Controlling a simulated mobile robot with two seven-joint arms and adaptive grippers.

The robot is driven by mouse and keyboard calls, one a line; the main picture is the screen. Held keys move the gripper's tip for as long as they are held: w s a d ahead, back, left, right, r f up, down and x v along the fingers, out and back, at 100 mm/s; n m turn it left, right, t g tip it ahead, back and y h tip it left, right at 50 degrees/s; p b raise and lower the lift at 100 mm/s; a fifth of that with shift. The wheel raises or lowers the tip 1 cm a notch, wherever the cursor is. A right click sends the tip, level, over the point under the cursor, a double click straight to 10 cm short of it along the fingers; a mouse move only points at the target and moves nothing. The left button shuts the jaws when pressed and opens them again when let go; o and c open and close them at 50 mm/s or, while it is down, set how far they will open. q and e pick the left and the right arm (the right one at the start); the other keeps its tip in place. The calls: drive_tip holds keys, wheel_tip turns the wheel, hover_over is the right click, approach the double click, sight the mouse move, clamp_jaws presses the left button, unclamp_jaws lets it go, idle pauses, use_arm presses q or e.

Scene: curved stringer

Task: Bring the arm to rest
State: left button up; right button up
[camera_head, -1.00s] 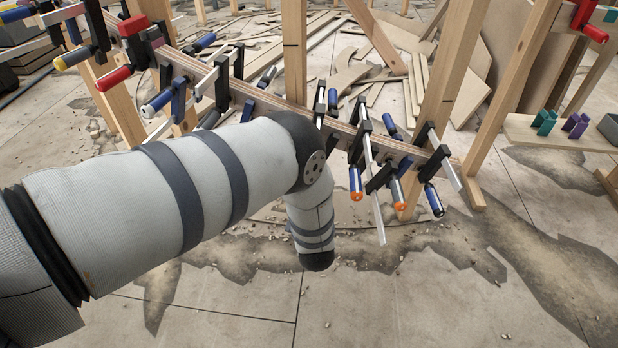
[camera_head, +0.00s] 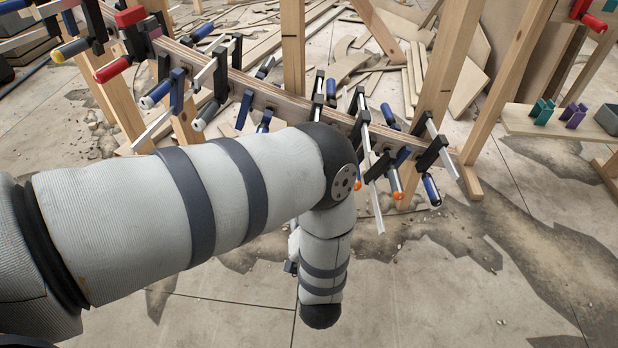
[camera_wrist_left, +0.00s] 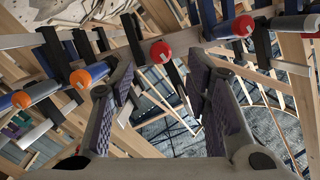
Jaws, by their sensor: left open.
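My left arm (camera_head: 200,200) reaches in from the left in the head view. Its elbow covers part of the clamped stringer, and its forearm (camera_head: 323,265) points down towards the floor. The gripper itself is mostly hidden behind the forearm there. In the left wrist view my left gripper (camera_wrist_left: 160,85) has its two padded fingers wide apart, with nothing between them. The curved wooden stringer (camera_head: 262,97) carries several bar clamps along its length. My right gripper is in neither view.
Clamps with orange ends (camera_wrist_left: 88,75) and red ends (camera_wrist_left: 161,52) show beyond the fingers in the wrist view. Wooden posts (camera_head: 445,75) support the stringer. A low board (camera_head: 530,122) at right holds teal and purple clamps. The floor in front (camera_head: 420,290) is clear.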

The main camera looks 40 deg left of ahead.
use_arm(q)
drive_tip(key=shift+s+d+f, duration=0.15)
drive_tip(key=shift+s+d, duration=0.25)
drive_tip(key=shift+s, duration=0.25)
drive_tip(key=shift+s+d+f, duration=0.1)
drive_tip(key=shift+s+d, duration=0.3)
drive_tip(key=shift+s, duration=0.2)
